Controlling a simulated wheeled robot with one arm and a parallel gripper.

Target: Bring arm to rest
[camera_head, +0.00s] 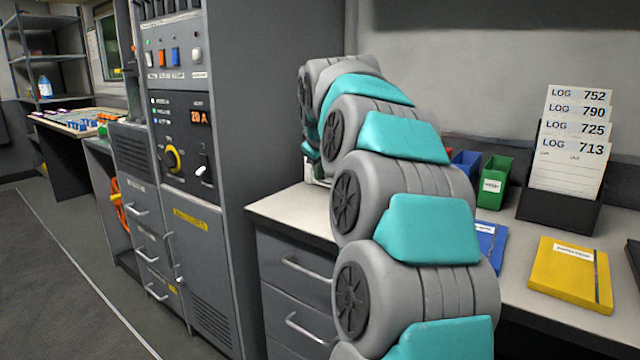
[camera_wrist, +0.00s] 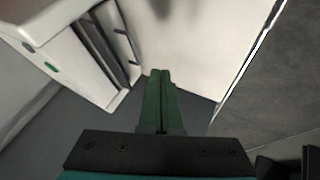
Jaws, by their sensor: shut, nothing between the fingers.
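My arm (camera_head: 415,225), grey with teal covers, rises from the bottom of the head view and bends away over the desk toward the grey cabinet. Its far end is mostly hidden behind its own links in that view. In the wrist view my gripper (camera_wrist: 161,75) shows as two dark green fingers pressed together, with nothing between them. The fingertips point toward a pale flat surface, and I cannot tell the gap to it.
The desk (camera_head: 285,212) holds a green bin (camera_head: 494,184), a blue folder (camera_head: 488,240), a yellow folder (camera_head: 571,272) and a black rack (camera_head: 558,208) of log cards. A tall grey control cabinet (camera_head: 225,120) stands left of the desk. The floor aisle (camera_head: 60,285) at far left is clear.

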